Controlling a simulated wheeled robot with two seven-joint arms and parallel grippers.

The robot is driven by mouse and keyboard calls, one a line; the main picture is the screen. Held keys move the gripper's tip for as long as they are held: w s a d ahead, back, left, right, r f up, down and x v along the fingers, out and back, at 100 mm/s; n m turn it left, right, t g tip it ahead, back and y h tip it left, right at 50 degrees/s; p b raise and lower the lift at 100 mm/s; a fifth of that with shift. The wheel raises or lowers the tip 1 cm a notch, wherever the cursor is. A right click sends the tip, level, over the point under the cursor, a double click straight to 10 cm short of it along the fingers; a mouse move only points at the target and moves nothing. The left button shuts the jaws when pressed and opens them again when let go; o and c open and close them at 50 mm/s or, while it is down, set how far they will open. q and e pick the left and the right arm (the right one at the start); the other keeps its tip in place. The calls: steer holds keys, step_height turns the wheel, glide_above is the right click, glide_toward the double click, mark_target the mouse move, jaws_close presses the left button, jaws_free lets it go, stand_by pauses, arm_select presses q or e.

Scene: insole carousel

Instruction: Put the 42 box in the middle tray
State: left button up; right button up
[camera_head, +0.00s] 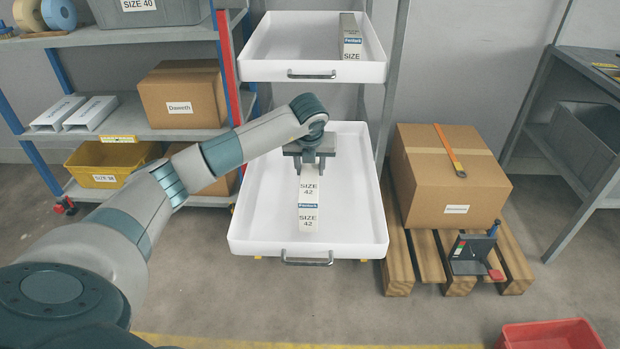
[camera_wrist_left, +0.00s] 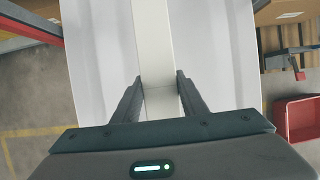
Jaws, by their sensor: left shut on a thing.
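The 42 box (camera_head: 310,188) is a long narrow white box with "SIZE 42" labels and a blue band. It lies within the outline of the lower white tray in view (camera_head: 250,235), its labelled end toward the tray's front handle. My left gripper (camera_head: 309,168) is above the box with its fingers down, shut on its sides. In the left wrist view the box (camera_wrist_left: 155,40) runs between the fingers of my left gripper (camera_wrist_left: 157,84). I cannot tell whether the box touches the tray floor. My right gripper is not in view.
An upper white tray (camera_head: 265,68) holds another white SIZE box (camera_head: 350,38), its number hidden. A large carton (camera_head: 450,175) on a pallet (camera_head: 400,270) stands right. A red bin (camera_head: 555,336) is front right.

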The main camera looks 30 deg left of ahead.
arm_select(q)
step_height(320, 180, down, 3)
steer(key=shift+f, duration=0.45)
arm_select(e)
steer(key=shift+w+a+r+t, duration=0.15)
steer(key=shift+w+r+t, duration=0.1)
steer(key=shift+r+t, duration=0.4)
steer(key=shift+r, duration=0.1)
arm_select(q)
steer(key=o, duration=1.1)
steer(key=shift+o, duration=0.2)
steer(key=shift+r, duration=0.15)
steer(key=shift+s+d+r, duration=0.1)
steer(key=shift+r, duration=0.15)
steer(key=p+v, duration=0.1)
steer(key=v, duration=1)
steer(key=shift+s+d+r, duration=0.1)
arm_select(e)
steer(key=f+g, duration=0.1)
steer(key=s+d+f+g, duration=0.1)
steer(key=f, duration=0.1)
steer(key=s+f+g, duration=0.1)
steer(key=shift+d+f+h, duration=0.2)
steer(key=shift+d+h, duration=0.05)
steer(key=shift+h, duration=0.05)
